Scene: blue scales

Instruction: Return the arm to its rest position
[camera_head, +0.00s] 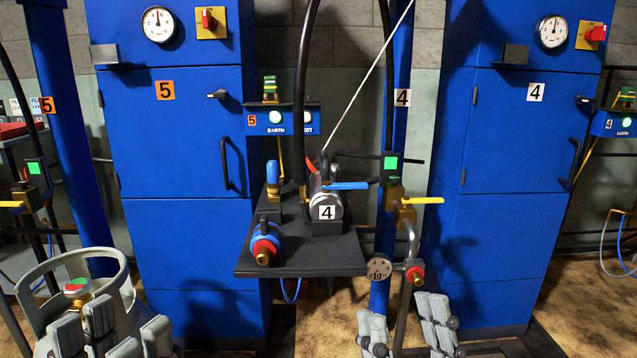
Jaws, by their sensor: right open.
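My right gripper (406,328) is at the bottom, right of centre, in front of the blue post with the number 4. My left gripper (112,336) is at the bottom left, in front of a grey gas cylinder (122,272) with a ring collar and a red and green valve top (77,286). The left fingers overlap the cylinder in the view, so I cannot tell whether they touch it or how far apart they are. Most of both arms is out of the frame.
A blue cabinet marked 5 (178,140) stands left, another marked 4 (520,150) right. Between them a dark shelf (300,262) carries a silver fitting marked 4 (328,207) and a blue connector (264,245). A small gauge (379,268) and a red-capped pipe (415,275) are just above my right gripper.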

